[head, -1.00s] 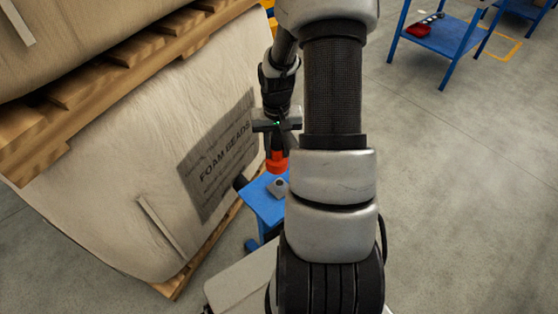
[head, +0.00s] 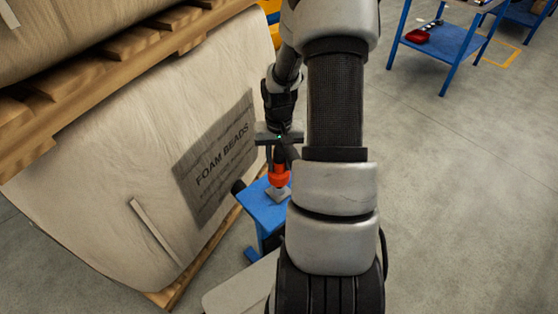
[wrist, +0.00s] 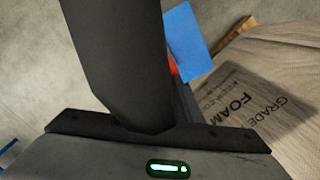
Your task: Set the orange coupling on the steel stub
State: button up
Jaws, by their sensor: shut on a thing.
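The orange coupling (head: 279,174) is held at the end of my gripper (head: 280,160), which is shut on it. In the head view it hangs directly above or over the steel stub's grey base (head: 278,194), and it hides the stub itself. I cannot tell whether coupling and stub touch. The grey base rests on a small blue stand (head: 262,212). In the wrist view a finger of my gripper covers most of the coupling, and only an orange sliver (wrist: 173,66) shows beside the blue top (wrist: 190,42).
A large wrapped foam-bead bale (head: 110,185) on a wooden pallet stands close on the left, with another pallet (head: 110,55) above it. A blue table (head: 440,40) with a red item (head: 416,35) stands at the back right. The floor on the right is clear.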

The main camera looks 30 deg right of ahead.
aim_at(279, 175)
jog(key=shift+f+b, duration=2)
jog(key=shift+f, duration=1)
jog(key=shift+f+b, duration=0.4)
jog(key=shift+f, duration=0.15)
jog(key=o, duration=1.2)
jog(key=shift+o, duration=0.2)
